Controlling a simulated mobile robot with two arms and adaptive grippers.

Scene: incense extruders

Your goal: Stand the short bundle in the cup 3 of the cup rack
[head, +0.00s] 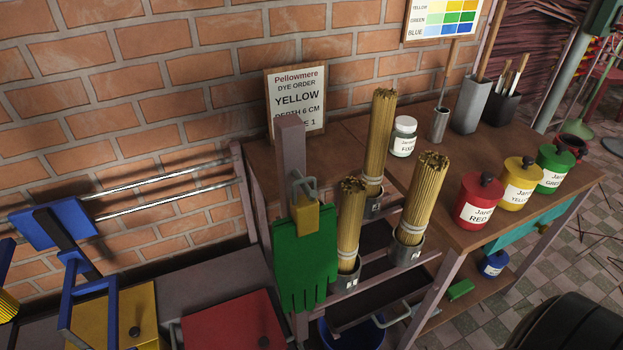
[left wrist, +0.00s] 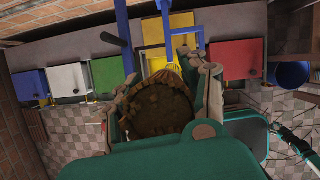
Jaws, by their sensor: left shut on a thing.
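In the left wrist view my left gripper (left wrist: 166,98) is shut around a round brown bundle (left wrist: 160,112), seen end-on between its padded fingers. Its length cannot be judged from this end. In the head view, cups stand in a wooden rack: a rear cup (head: 373,206), a front left cup (head: 345,284) and a right cup (head: 406,256). Tall tan stick bundles stand in them: rear (head: 380,140), front left (head: 350,225) and right (head: 422,200). The cup numbers are too small to read. Neither gripper shows in the head view.
A green glove (head: 305,265) hangs on a post left of the cups. A dye order sign (head: 297,95) leans on the brick wall. Red (head: 478,203), yellow (head: 519,185) and green (head: 554,170) jars stand on the table at right. Coloured boxes lie at lower left.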

